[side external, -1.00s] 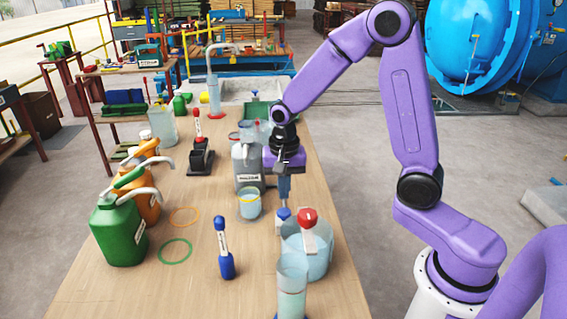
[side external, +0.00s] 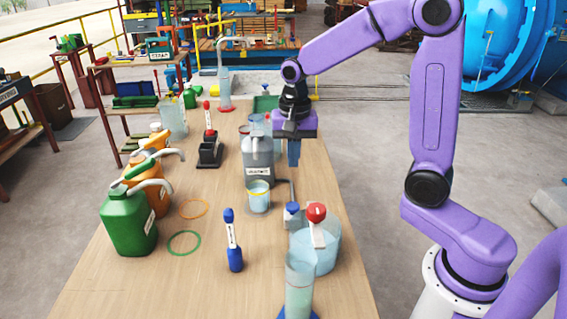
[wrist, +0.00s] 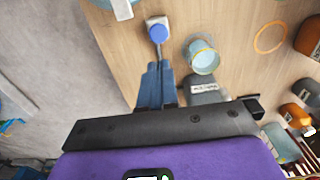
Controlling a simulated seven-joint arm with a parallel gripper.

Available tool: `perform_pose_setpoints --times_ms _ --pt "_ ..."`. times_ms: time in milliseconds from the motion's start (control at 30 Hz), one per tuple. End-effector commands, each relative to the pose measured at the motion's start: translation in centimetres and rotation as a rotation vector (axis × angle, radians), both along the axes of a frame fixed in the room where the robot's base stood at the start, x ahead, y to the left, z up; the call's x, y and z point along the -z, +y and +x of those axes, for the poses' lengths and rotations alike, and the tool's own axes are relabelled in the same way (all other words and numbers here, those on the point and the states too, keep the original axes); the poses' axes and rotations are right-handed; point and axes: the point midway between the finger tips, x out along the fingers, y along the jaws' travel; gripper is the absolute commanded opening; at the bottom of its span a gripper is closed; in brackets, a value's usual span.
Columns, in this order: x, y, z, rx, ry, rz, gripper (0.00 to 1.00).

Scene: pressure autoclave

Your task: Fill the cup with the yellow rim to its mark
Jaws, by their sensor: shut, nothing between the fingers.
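The cup with the yellow rim (side external: 258,197) stands upright on the table in front of the grey labelled jug (side external: 258,160). It also shows in the wrist view (wrist: 203,57). It looks pale blue inside; I cannot make out its mark or the exact level. A blue knob (side external: 292,208) sits on a small light block right of the cup, with a thin grey pipe running back from it. The knob also shows in the wrist view (wrist: 158,33). My gripper (side external: 293,164) is shut and empty, pointing down above and behind the knob, apart from it and the cup.
A red knob (side external: 316,212) sits at the clear round tank (side external: 326,250), with a tall clear cylinder (side external: 299,285) in front. A blue-handled tool (side external: 233,240) stands left. Green (side external: 184,243) and orange (side external: 193,208) rings lie flat near green (side external: 128,222) and orange (side external: 150,185) jugs.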

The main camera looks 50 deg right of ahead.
Motion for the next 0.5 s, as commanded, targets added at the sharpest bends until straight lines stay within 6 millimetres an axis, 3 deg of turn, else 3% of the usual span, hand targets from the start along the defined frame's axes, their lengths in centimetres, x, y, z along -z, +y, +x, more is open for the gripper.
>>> perform_pose_setpoints --times_ms 500 --pt "-0.62 -0.02 0.06 0.001 -0.001 0.0 0.0"
